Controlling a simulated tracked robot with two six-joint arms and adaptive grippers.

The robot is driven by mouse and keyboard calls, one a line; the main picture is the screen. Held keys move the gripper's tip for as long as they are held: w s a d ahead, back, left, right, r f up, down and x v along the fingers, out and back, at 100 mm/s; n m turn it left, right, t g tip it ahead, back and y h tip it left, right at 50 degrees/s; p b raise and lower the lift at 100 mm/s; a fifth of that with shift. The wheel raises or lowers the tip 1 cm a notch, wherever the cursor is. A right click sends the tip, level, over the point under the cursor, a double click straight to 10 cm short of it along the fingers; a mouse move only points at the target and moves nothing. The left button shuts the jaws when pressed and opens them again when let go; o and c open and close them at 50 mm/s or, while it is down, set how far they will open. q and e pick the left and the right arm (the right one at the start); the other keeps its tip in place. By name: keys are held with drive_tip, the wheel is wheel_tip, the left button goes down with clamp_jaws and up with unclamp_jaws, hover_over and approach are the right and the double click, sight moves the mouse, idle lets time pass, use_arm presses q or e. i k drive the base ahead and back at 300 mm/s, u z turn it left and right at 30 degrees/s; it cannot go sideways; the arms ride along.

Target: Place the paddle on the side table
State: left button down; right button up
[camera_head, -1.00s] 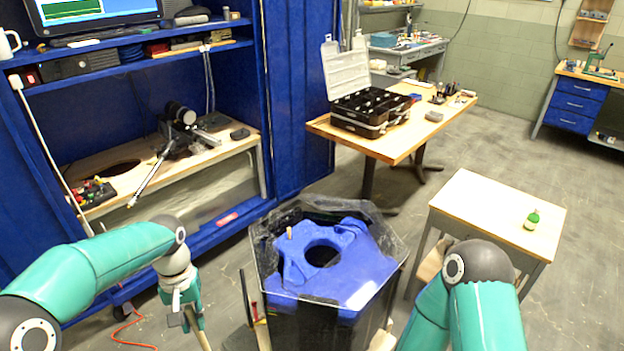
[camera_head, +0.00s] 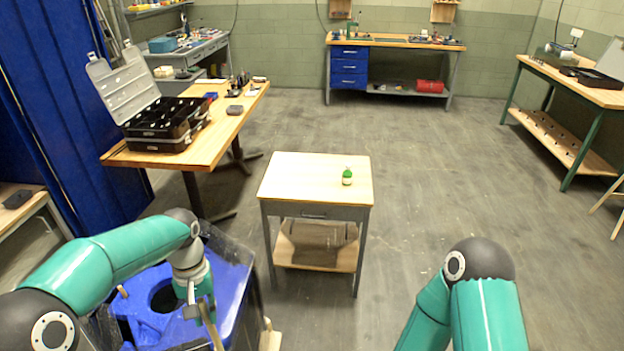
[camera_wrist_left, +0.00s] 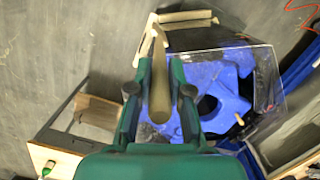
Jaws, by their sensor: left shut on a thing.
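The paddle (camera_head: 213,333) is a light wooden shaft held in my left gripper (camera_head: 200,308). In the left wrist view the paddle (camera_wrist_left: 160,85) runs between both fingers of the left gripper (camera_wrist_left: 157,88), which is shut on it. Its far end is hard to tell from the wooden parts beyond. The side table (camera_head: 290,176) has a pale top and grey legs, and stands in the middle of the head view, right of and beyond the left gripper. My right gripper is out of view.
A clear-walled tank with a blue body (camera_head: 233,283) is below my left gripper. A wooden table (camera_head: 205,152) with an open black case (camera_head: 165,125) stands at the left. The floor right of the side table is clear.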

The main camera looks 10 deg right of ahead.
sight(325, 174)
drive_tip(key=z, duration=0.55)
drive_tip(key=i, duration=0.65)
drive_tip(key=z, duration=0.6)
drive_tip(key=i, duration=1.2)
drive_tip(key=u, duration=0.6)
